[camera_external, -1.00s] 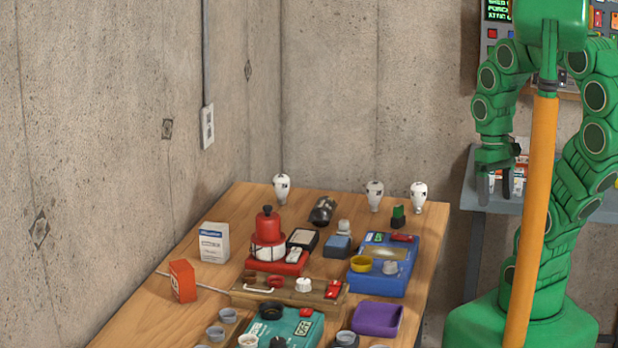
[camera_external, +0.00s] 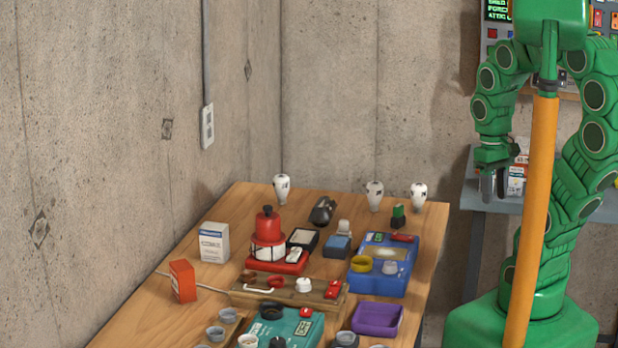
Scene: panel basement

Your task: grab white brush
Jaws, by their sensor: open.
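I cannot make out a white brush in this view. My gripper (camera_external: 493,184) hangs fingers down from the green arm at the right, in front of the grey shelf. Its jaws are open, with no object visible between them. Small white and red boxes (camera_external: 516,180) stand on the shelf right beside or behind the fingers. I cannot tell how far apart they are. The orange pole and my arm hide part of the shelf.
A wooden table (camera_external: 190,300) on the left is crowded: a red lantern-like device (camera_external: 267,225), a blue case (camera_external: 385,280), a purple tray (camera_external: 377,319), a teal box (camera_external: 300,327) and white bulbs (camera_external: 375,195). The grey shelf (camera_external: 478,201) stands to its right.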

